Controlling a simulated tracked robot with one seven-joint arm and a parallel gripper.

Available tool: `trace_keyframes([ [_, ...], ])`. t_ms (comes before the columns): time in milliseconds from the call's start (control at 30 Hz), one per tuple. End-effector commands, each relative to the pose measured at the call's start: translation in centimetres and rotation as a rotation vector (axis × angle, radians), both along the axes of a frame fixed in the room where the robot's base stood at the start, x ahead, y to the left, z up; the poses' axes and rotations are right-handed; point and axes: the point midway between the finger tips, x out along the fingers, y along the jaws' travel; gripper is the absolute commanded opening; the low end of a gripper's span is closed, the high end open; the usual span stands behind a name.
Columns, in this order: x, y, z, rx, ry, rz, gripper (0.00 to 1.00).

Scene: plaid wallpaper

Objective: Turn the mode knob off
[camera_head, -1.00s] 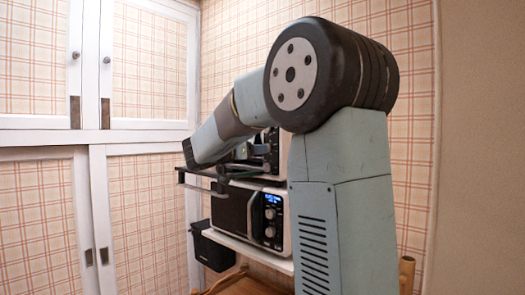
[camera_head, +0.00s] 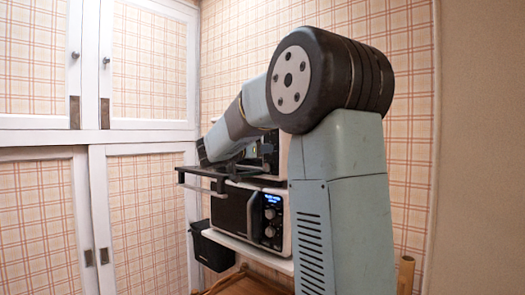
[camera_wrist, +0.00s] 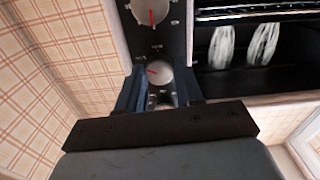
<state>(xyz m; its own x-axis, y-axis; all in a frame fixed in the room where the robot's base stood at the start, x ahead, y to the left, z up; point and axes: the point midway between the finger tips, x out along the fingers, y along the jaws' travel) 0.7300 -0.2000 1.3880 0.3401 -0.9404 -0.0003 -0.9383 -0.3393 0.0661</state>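In the wrist view a dark control panel (camera_wrist: 173,38) carries round silver knobs with red pointer lines. One knob (camera_wrist: 150,10) is at the top edge. A second knob (camera_wrist: 159,72) sits just beyond and between the fingers of my gripper (camera_wrist: 160,97). The fingers are apart, one on each side below this knob, with no clear contact. Another round part between the fingers is mostly hidden. The labels are too small to tell which is the mode knob. In the head view the upper oven (camera_head: 272,150) is mostly behind my arm, and my fingers are hidden.
The upper oven's dark door (camera_head: 215,172) hangs open. Two whitish shapes (camera_wrist: 263,43) lie beside the panel in the wrist view. A lower appliance (camera_head: 245,212) with a lit display stands on a white shelf. White cupboards (camera_head: 150,138) stand left.

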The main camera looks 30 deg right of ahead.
Motion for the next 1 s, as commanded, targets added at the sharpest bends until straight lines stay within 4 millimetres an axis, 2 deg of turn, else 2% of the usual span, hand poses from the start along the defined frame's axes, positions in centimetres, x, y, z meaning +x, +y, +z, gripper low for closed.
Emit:
trace_keyframes([
  [33,0.03,0.04,0.01,0.0,0.0,0.002,0.27],
  [267,0.08,0.1,0.02,-0.001,0.0,0.003,0.05],
  [300,0.02,-0.47,0.04,-0.001,0.0,0.001,0.03],
  [667,0.1,0.08,0.04,-0.023,0.063,0.004,0.03],
  [1000,0.12,0.22,0.06,-0.112,0.305,0.007,0.03],
])
